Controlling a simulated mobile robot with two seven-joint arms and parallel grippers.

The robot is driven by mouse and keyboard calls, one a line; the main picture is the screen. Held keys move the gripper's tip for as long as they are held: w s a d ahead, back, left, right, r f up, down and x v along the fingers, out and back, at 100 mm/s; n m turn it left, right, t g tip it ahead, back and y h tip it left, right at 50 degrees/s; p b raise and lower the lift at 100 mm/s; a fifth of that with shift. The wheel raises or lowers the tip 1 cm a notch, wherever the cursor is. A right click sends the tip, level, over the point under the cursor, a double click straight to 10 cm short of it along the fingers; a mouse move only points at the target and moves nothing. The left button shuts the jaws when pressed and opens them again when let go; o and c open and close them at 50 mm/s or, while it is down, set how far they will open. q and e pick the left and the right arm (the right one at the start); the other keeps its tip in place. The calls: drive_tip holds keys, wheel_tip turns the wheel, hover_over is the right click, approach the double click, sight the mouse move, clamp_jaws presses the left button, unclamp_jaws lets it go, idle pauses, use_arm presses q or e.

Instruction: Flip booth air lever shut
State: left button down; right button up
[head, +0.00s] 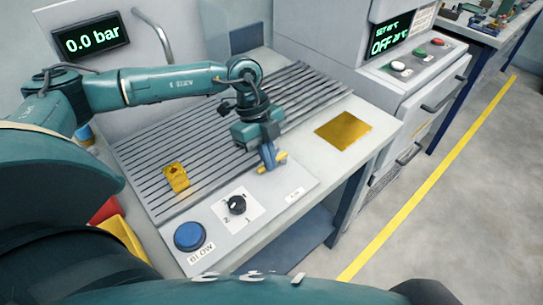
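The booth (128,150) has a slatted grey top and a back panel whose black display (91,38) reads 0.0 bar. A small yellow piece (280,156), which may be the air lever, sits at the front edge of the slats. My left gripper (268,158) points down right at it, with yellow showing on both sides of the blue fingertips. The fingers hide its middle, so I cannot tell whether they grip it. My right gripper is not in view.
On the front panel are a black rotary knob (237,205) and a blue BLOW button (190,237). A yellow block (176,177) lies on the slats. A gold plate (343,131) lies on the right. A machine (385,65) with an OFF display stands behind.

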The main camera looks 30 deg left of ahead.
use_arm(q)
drive_tip(key=shift+w+a, duration=0.1)
drive_tip(key=shift+a, duration=0.1)
drive_tip(key=shift+d, duration=0.65)
